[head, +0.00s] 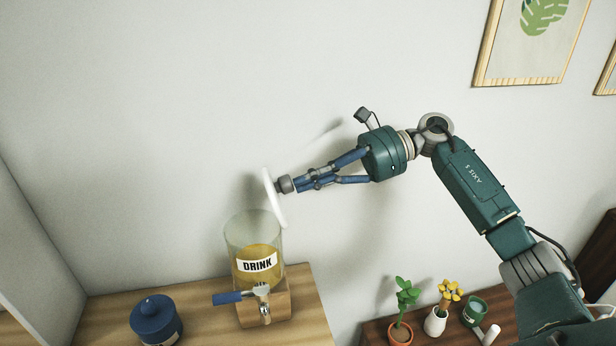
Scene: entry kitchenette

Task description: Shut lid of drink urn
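The drink urn (241,236) is a clear cylinder with amber liquid and a DRINK label, standing on a wooden base. Its white lid (275,200) is raised almost upright above the right side of the rim, so the top is open. My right gripper (298,184) comes in from the right with its blue fingers drawn together. Its tips are at a small grey piece on the right face of the lid. I cannot tell whether this piece is the lid's knob or whether it is gripped. My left gripper is out of view.
A tap with a blue handle (228,298) is on the urn's front. A blue lidded jar (157,321) stands to the left on the wooden counter (208,322).

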